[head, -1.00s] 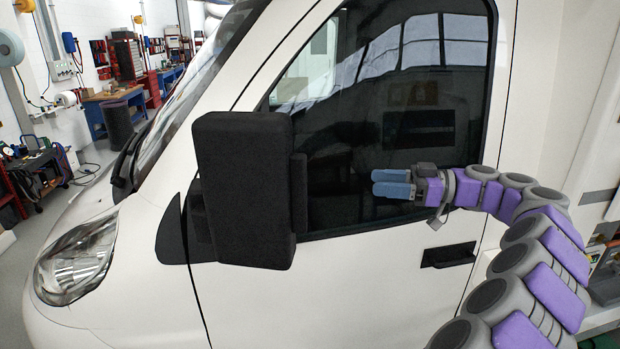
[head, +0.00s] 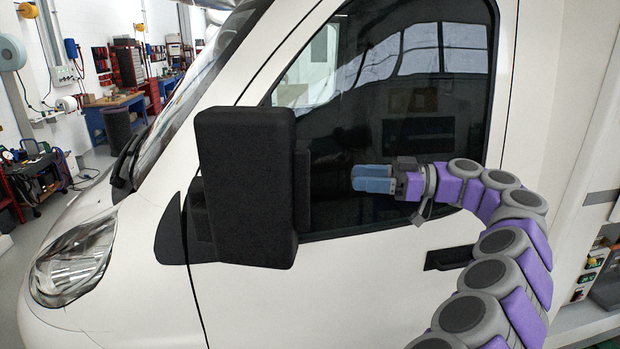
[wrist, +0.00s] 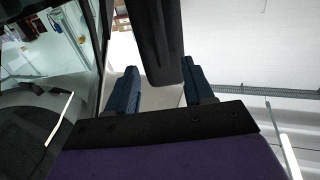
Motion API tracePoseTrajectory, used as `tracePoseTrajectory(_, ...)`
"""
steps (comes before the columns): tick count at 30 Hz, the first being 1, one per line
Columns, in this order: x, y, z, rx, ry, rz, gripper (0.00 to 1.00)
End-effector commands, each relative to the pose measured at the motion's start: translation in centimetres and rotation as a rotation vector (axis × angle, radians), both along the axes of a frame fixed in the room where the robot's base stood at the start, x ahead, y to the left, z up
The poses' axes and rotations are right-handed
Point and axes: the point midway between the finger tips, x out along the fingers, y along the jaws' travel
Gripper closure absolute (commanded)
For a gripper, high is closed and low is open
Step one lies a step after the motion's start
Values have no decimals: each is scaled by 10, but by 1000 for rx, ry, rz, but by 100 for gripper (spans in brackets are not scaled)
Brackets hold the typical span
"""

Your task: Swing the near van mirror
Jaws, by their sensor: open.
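The near van mirror (head: 246,188) is a tall black block on the white van's door, standing out beside the front of the side window. My gripper (head: 372,179) has blue fingers and is at the end of my purple and grey arm, to the right of the mirror, in front of the dark window. In the head view a gap shows between the fingertips and the mirror. In the wrist view my gripper (wrist: 160,88) has its two fingers apart, and the mirror's dark edge (wrist: 154,40) shows ahead, between and beyond them. The fingers hold nothing.
The van's door window (head: 400,100) lies close behind my gripper. A black door handle (head: 449,257) is below my arm. Workbenches (head: 115,100) and a cart (head: 35,180) stand far off at the left. The space left of the mirror is clear.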

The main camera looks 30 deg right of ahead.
Motion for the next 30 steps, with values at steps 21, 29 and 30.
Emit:
tracePoseTrajectory(21, 38, 57, -1, 4, 3, 1, 48)
tracePoseTrajectory(29, 62, 88, -1, 5, 2, -1, 48)
tracePoseTrajectory(30, 64, 91, -1, 5, 2, -1, 48)
